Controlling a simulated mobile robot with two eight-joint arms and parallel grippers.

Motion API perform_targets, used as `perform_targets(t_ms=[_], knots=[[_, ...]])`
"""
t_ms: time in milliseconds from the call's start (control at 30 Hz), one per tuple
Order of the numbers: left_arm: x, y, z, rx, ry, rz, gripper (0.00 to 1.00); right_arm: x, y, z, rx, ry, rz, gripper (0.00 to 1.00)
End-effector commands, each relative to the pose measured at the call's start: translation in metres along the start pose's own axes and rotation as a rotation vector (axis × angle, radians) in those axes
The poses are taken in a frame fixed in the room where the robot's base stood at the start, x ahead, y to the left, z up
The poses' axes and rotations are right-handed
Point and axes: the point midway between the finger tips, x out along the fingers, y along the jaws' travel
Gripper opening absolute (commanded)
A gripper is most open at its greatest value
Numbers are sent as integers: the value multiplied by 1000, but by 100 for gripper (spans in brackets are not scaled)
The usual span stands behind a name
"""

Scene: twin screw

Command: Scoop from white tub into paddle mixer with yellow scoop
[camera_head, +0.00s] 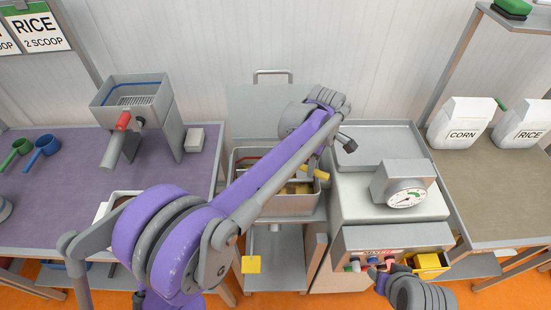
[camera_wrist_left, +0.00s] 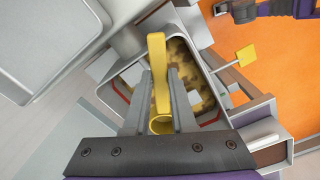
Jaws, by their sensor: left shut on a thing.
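The yellow scoop (camera_wrist_left: 158,75) is held between the two fingers of my left gripper (camera_wrist_left: 165,90); its rounded end shows low between the fingers. In the head view my left gripper (camera_head: 322,160) is over the right side of the open paddle mixer (camera_head: 291,205), with a bit of yellow (camera_head: 321,174) below it. The mixer holds yellow-brown, lumpy material, also seen in the left wrist view. The white tub (camera_head: 104,211) is mostly hidden behind my left arm. My right gripper (camera_head: 384,281) is low by the control panel; its jaws are unclear.
The control panel (camera_head: 385,247) has several buttons, with a yellow bin (camera_head: 430,264) at its right. A dial gauge (camera_head: 406,194) stands above. A grey hopper machine (camera_head: 136,100) and green and blue scoops (camera_head: 42,148) are on the left table. Corn (camera_head: 459,125) and rice bags stand right.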

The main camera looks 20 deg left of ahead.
Motion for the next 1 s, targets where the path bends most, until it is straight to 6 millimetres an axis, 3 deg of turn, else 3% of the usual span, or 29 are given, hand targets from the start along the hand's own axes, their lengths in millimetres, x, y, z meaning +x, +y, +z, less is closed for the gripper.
perform_targets(t_ms=[267, 633, 1000], knots=[[-2, 0, 0, 0, -1, 1, 0, -1, 0, -1, 0, 1, 0, 50], [-32, 1, 0, 0, -2, 2, 0, -15, 0, -18, 0, 16, 0, 50], [-30, 0, 0, 0, -2, 0, 0, -14, 0, -16, 0, 15, 0, 50]])
